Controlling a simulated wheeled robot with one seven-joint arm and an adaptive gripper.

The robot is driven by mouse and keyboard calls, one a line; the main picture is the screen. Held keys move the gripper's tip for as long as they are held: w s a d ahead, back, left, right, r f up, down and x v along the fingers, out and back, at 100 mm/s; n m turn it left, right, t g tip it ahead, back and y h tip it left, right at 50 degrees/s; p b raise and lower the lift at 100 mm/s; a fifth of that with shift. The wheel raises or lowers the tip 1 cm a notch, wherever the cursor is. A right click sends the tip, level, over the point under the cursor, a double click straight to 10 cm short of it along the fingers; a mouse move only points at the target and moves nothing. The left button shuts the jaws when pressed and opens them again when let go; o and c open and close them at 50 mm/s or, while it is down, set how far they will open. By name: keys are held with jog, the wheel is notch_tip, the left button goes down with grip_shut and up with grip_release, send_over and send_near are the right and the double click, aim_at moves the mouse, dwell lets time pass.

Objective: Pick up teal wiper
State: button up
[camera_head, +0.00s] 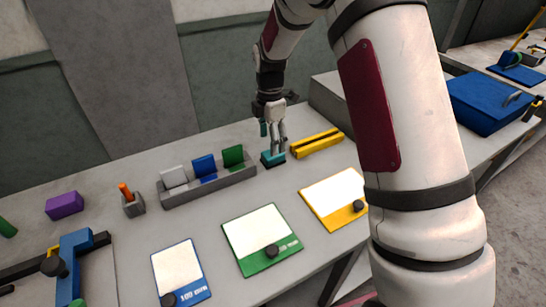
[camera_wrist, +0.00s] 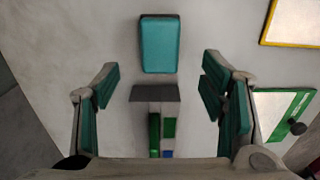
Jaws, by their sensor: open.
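The teal wiper (camera_head: 273,159) is a small block with a dark edge along its base, lying on the grey table. My gripper (camera_head: 272,136) is above it, fingers pointing down, and partly covers it in the head view. In the wrist view the teal wiper (camera_wrist: 159,45) shows whole, upper centre, its long side running up the picture. My gripper's (camera_wrist: 160,84) two fingers with green pads stand wide apart, open and empty, one toward each side of the wiper. The wiper appears beyond the fingertips, and no contact is visible.
A grey rack (camera_head: 210,192) with grey, blue and green blocks stands close left of the wiper. A yellow bar (camera_head: 316,143) lies close on its right. Green-framed (camera_head: 262,240) and yellow-framed (camera_head: 335,198) boards lie in front. A blue box (camera_head: 488,104) stands farther right.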

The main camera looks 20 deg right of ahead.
jog(key=shift+w+d+f+p, duration=0.1)
jog(key=shift+d+f+p, duration=0.15)
jog(key=shift+f, duration=1.4)
jog(key=shift+d+f+p, duration=0.1)
jog(key=shift+f+p, duration=0.1)
jog(key=shift+f, duration=1.4)
jog(key=shift+c, duration=0.6)
jog(key=c, duration=1.2)
